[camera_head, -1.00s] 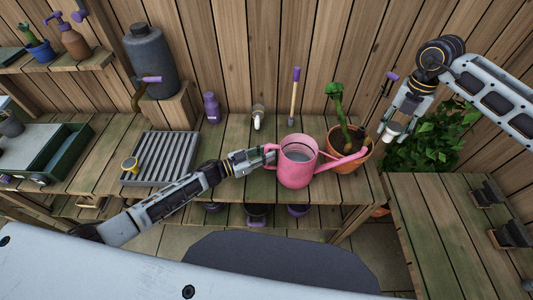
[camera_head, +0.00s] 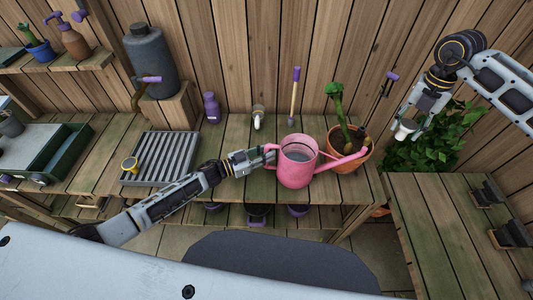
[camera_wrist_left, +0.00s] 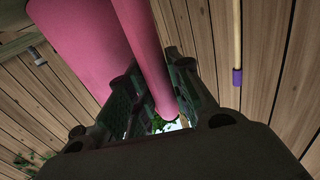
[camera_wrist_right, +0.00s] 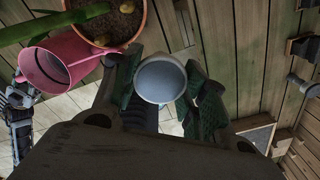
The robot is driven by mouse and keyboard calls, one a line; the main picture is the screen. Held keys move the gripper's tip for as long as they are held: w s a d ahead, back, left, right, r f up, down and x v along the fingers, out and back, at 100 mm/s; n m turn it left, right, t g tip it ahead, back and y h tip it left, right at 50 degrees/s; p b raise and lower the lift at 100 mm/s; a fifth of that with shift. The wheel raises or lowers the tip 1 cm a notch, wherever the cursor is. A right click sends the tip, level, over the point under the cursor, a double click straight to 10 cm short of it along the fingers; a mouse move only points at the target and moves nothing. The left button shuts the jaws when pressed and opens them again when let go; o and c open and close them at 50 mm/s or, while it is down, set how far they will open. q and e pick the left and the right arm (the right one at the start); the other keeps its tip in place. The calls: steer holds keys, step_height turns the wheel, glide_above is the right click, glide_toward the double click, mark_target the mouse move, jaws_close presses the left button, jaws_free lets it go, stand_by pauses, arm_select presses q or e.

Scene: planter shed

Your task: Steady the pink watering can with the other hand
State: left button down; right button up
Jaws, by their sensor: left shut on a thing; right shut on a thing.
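The pink watering can (camera_head: 297,172) stands upright on the slatted bench, with grey water-like contents inside. Its spout points right, across the front of the terracotta pot (camera_head: 345,163). My left gripper (camera_head: 264,156) is shut on the can's handle; the left wrist view shows the pink handle (camera_wrist_left: 150,60) between its fingers. My right gripper (camera_head: 413,120) is shut on a small white cup (camera_head: 404,130), up and to the right of the pot, apart from the can. The cup also shows in the right wrist view (camera_wrist_right: 160,80), with the can (camera_wrist_right: 60,62) to its left.
A green plant grows in the pot. A grey slatted tray (camera_head: 160,158), a purple bottle (camera_head: 212,108) and a purple-handled tool (camera_head: 294,95) are on the bench. A leafy bush (camera_head: 425,145) is at right, beside a lower wooden bench (camera_head: 440,220) with free room.

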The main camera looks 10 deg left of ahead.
arm_select(q)
steer(key=c, duration=1.5)
jaws_free()
steer(key=shift+s+f, duration=0.1)
steer(key=shift+f, duration=0.2)
steer(key=o, duration=0.3)
steer(key=shift+r, duration=0.15)
steer(key=shift+r, duration=0.1)
steer(key=v, duration=1.1)
steer(key=shift+s+a, duration=0.2)
steer(key=shift+a, duration=0.15)
